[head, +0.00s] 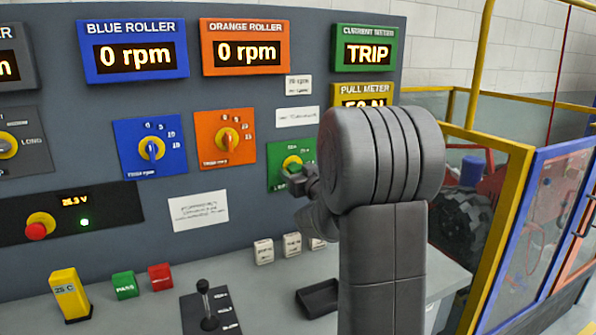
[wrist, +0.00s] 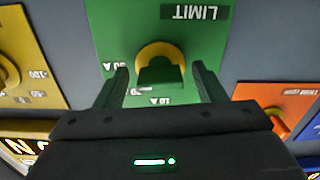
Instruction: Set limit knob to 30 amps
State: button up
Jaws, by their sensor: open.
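The limit knob (wrist: 158,50) has a yellow round base and a dark green grip bar, on a green panel (wrist: 115,30) marked LIMIT. The wrist view shows it upside down, with amp marks below the knob; one near the middle is partly hidden and hard to read. My gripper (wrist: 160,70) is open, one finger on each side of the knob's grip, with gaps visible between fingers and knob. In the head view the knob (head: 292,162) shows just left of my gripper (head: 309,180), and my arm covers the panel's right side. I cannot tell the exact setting.
An orange knob panel (head: 225,139) and a blue knob panel (head: 149,147) are to the left. The current meter (head: 367,48) reads TRIP. A joystick (head: 207,305), a dark tray (head: 318,297) and small blocks stand on the ledge below. A yellow-framed cage (head: 513,180) is right.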

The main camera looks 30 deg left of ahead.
jog(key=shift+w+a, duration=0.1)
jog(key=shift+a, duration=0.05)
jog(key=c, duration=1)
jog(key=shift+m, duration=0.5)
jog(key=o, duration=1)
